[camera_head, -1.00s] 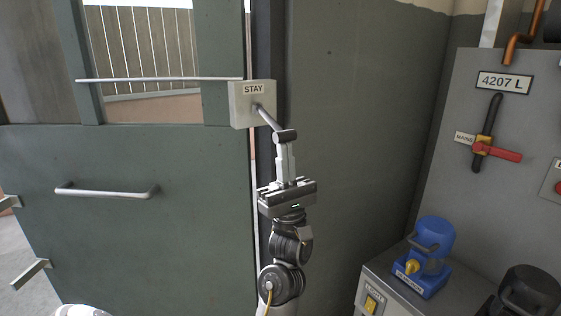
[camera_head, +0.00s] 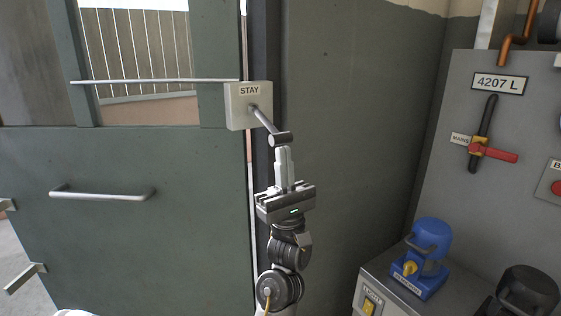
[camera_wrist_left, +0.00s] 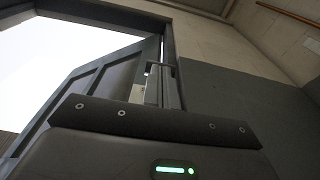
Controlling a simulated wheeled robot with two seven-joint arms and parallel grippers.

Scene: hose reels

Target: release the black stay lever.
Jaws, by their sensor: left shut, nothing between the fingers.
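The black stay lever (camera_head: 264,121) slants down and right from a pale box marked STAY (camera_head: 237,117) at the door's edge. It ends in a short dark crosswise grip (camera_head: 280,139). My left gripper (camera_head: 283,150) points up, with its fingers shut and empty just below that grip. I cannot tell whether the fingertips touch it. In the left wrist view my shut fingers (camera_wrist_left: 162,88) rise in front of the door edge, with the lever's grip (camera_wrist_left: 160,65) near their tips. My right gripper does not show.
The green door (camera_head: 150,225) with a bar handle (camera_head: 100,194) fills the left. A plain dark wall (camera_head: 345,140) lies right of my arm.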

